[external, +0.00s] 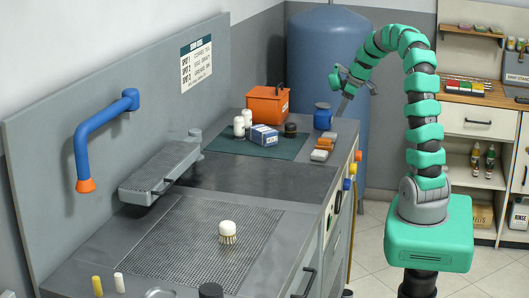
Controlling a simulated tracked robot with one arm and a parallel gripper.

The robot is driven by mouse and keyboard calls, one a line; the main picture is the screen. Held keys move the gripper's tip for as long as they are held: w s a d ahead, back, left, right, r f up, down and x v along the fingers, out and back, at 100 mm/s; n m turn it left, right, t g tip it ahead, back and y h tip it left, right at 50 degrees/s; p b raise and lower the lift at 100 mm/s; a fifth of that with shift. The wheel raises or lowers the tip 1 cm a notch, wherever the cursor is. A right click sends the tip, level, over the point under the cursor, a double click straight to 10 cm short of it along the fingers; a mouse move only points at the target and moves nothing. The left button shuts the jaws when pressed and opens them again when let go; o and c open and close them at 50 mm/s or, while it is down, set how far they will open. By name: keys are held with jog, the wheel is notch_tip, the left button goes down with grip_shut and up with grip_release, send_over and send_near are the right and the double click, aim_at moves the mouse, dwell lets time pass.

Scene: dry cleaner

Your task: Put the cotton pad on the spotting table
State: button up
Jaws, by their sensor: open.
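The spotting table (140,228) is the long grey bench with perforated panels along the back wall. I cannot make out a cotton pad for certain. A few small orange and pale blocks (322,149) lie at the table's right edge, too small to identify. My gripper (345,90) is open, raised above the far right end of the table, near a blue jar (322,116). Its fingertips are small and partly unclear, and I see nothing held between them.
A white-topped brush (228,231) stands on the front panel. A blue pipe arm (100,128) overhangs the left side. The middle panel is clear.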

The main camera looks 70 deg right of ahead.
jog(key=shift+s+r, duration=0.15)
jog(key=shift+r, duration=0.25)
jog(key=w+a+r+t+h, duration=0.1)
jog(key=w+a+r+t, duration=0.1)
jog(key=w+a+r, duration=0.65)
jog(key=w+a+r+t+h, duration=0.2)
jog(key=w+a+r, duration=0.4)
jog(key=a+r, duration=0.5)
jog(key=s+a+r+t+y, duration=0.1)
jog(key=s+a+r+t, duration=0.1)
jog(key=a+r, duration=1)
jog(key=s+a+r+t+y, duration=0.2)
jog(key=a+r+t, duration=0.2)
jog(key=a+r, duration=0.8)
jog(key=shift+s+a+r+t, duration=0.2)
jog(key=shift+a+t, duration=0.05)
jog(key=shift+t, duration=0.15)
jog(key=shift+o, duration=0.3)
jog(key=o, duration=0.6)
